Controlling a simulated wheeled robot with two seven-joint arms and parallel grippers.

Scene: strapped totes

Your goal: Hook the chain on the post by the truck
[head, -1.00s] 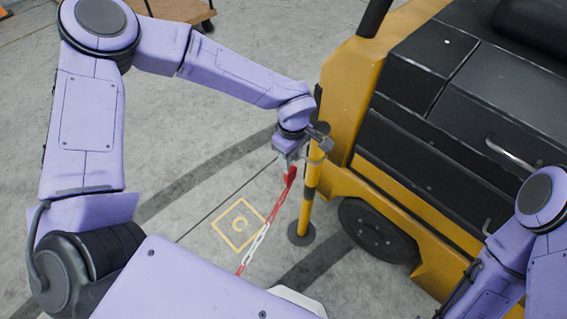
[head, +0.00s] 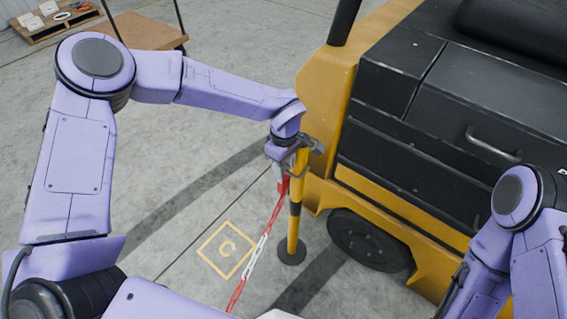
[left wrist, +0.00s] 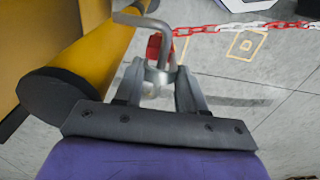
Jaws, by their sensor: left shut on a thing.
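The post (head: 293,225) is yellow with black bands and stands upright on a round dark base beside the yellow truck (head: 322,85). The red and white chain (head: 256,250) runs from my left gripper (head: 283,166) down toward the bottom of the head view. In the left wrist view the chain (left wrist: 235,27) leads off to the upper right. There my left gripper (left wrist: 158,85) is shut on the chain's grey metal hook (left wrist: 150,26), next to a red end piece. The post (left wrist: 85,50) is close on the left. I cannot tell whether the hook touches it. My right gripper is not in view.
The truck's black body and wheel (head: 368,240) stand just right of the post. A yellow square marking (head: 227,250) lies on the floor to the left. A wooden cart (head: 145,32) and a pallet (head: 55,20) are far back. The floor between is clear.

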